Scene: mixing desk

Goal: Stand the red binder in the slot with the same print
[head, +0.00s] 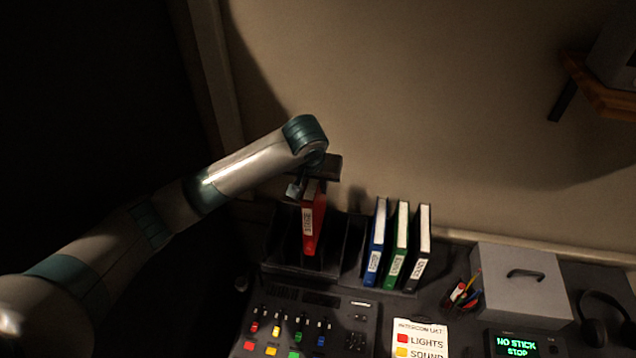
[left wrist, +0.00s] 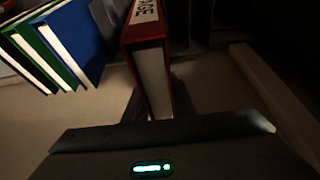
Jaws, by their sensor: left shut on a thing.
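The red binder (head: 314,222) hangs upright at the left part of the dark slotted rack (head: 346,247). My left gripper (head: 313,183) is shut on its top edge. In the left wrist view the red binder (left wrist: 148,50) stands between the fingers, with part of its spine label readable as "AGE". The binder's lower end is at or just above the rack's left slots; I cannot tell whether it touches the floor of a slot. Prints on the slots are too dark to read. My right gripper is not in view.
Blue (head: 376,243), green (head: 397,246) and black (head: 418,248) binders stand in the rack's right part. A grey box (head: 522,285), a pen holder (head: 462,297) and headphones (head: 603,318) are farther right. A mixing desk (head: 305,325) lies in front.

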